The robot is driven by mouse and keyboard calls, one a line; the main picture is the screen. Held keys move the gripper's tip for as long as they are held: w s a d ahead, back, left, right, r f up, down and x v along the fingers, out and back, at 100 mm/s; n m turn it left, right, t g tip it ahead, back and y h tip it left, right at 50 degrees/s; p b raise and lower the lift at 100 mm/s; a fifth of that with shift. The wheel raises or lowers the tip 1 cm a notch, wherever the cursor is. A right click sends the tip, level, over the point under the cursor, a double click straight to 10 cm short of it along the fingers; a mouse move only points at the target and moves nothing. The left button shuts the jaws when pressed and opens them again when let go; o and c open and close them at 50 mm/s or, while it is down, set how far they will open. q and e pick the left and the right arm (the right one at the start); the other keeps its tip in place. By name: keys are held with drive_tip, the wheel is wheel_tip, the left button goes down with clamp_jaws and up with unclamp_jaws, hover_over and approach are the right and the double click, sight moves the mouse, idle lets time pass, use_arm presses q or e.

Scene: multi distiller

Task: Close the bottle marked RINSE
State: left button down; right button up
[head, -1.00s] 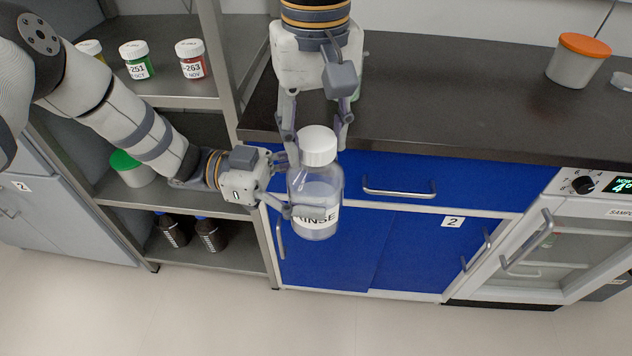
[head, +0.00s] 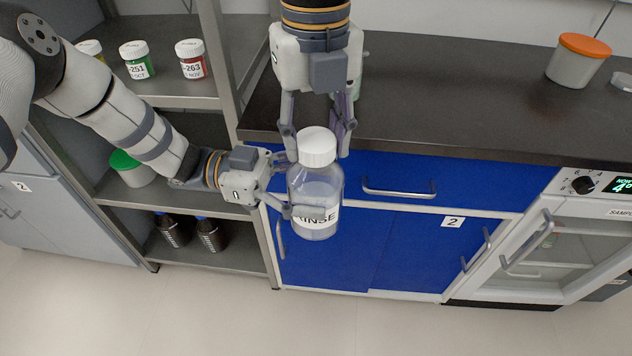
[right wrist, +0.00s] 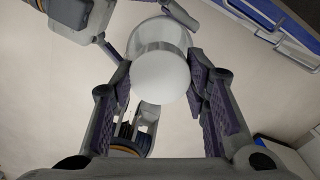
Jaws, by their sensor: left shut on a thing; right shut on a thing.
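The clear bottle marked RINSE (head: 313,188) has a white cap (head: 318,145) on its top and stands roughly upright in the air in front of the blue cabinet. My left gripper (head: 300,187) is shut on the bottle's body from the left and partly covers the label. My right gripper (head: 318,150) points down from above, shut on the white cap, with a finger on each side. In the right wrist view the cap (right wrist: 160,77) sits between the finger pads, with the bottle behind it. The cap's thread is hidden.
A dark counter (head: 450,105) lies behind the bottle, above a blue drawer (head: 470,195) with a metal handle. A shelf (head: 200,88) with jars is at left. An orange-lidded tub (head: 577,62) stands at the back right. The floor below is clear.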

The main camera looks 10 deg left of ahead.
drive_tip(key=m, duration=1.2)
drive_tip(key=o, duration=1.4)
drive_tip(key=shift+c, duration=0.2)
wheel_tip(320, 180, up, 12)
